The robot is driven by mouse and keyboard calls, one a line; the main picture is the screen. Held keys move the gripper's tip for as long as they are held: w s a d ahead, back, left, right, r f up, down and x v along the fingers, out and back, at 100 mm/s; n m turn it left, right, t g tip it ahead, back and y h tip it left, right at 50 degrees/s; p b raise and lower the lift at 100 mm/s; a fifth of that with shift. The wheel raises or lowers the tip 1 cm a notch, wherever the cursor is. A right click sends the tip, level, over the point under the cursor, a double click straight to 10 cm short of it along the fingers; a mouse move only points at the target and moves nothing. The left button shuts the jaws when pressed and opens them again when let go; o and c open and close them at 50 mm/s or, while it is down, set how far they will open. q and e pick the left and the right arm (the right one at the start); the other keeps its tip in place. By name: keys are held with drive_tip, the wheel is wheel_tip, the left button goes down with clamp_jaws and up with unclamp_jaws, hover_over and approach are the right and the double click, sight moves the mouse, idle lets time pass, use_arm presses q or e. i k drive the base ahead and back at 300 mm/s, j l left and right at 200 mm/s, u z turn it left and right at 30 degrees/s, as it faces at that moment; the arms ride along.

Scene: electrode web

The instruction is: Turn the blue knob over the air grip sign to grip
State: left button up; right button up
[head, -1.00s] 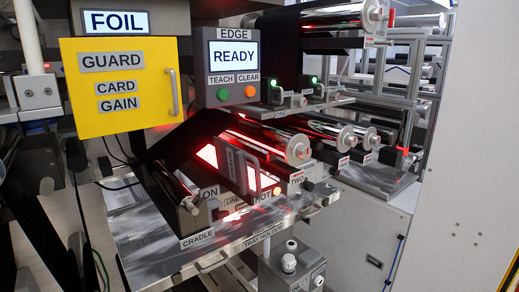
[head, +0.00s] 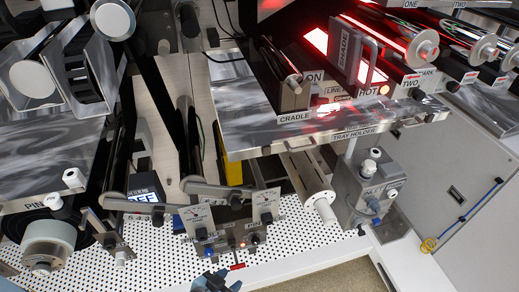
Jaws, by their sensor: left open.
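A small dark control panel (head: 228,236) with two gauges stands low in the middle of the head view. A small bluish knob (head: 201,234) is at its left side. The signs on the panel are too small to read, so I cannot tell which is the air grip sign or how the knob is turned. My left gripper (head: 217,283) shows only in part at the bottom edge, as blue-grey fingers below the panel. It is open, apart from the knob, with nothing seen in it. My right gripper is not in view.
Grey levers (head: 232,193) reach across above the panel. A red lever (head: 237,266) sticks out at its lower front. The metal tray holder (head: 240,135) overhangs behind. A grey box with white knobs (head: 368,185) stands to the right. The white perforated deck (head: 300,235) is partly bare.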

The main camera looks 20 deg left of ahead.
sight(209, 252)
drive_tip(key=u, duration=1.55)
